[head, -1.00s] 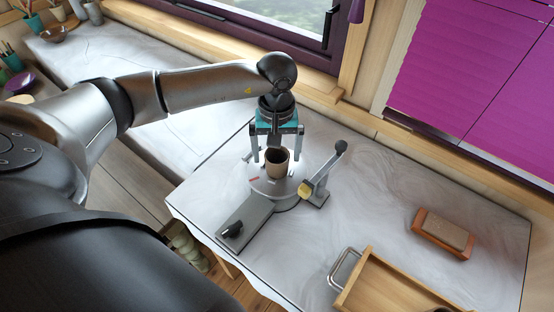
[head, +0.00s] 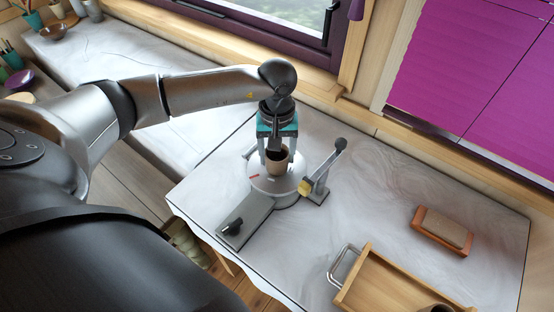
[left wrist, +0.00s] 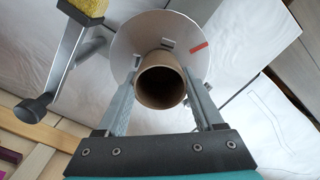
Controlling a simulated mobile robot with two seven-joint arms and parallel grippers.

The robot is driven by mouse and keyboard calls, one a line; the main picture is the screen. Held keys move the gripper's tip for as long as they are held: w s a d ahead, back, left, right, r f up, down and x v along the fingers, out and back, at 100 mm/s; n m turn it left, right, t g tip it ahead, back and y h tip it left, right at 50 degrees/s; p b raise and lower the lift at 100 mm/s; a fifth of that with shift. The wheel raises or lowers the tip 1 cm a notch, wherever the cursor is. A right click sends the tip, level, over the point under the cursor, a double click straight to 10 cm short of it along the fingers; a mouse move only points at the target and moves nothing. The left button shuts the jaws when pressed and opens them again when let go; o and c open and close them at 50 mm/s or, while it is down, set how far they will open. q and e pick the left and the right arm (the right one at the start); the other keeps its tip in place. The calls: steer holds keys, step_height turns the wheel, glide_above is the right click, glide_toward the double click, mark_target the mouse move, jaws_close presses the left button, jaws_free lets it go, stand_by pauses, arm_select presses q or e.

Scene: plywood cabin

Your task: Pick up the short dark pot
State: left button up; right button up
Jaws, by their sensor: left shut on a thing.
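My left gripper (head: 277,155) comes down from above and is shut on the pot, with a finger on either side. In the left wrist view the pot (left wrist: 160,88) shows its open mouth between the two fingers (left wrist: 163,98). The pot appears to rest on the plate still. My right gripper is not in view.
The device has a lever with a dark knob (head: 340,144) and a yellow sponge-like piece (head: 305,188) right of the pot. A wooden tray (head: 385,285) with a metal handle and a brick-like block (head: 442,230) on a red-brown base are further right. The table between is clear.

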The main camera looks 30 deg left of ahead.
arm_select(q)
steer(key=c, duration=0.4)
steer(key=shift+r, duration=0.15)
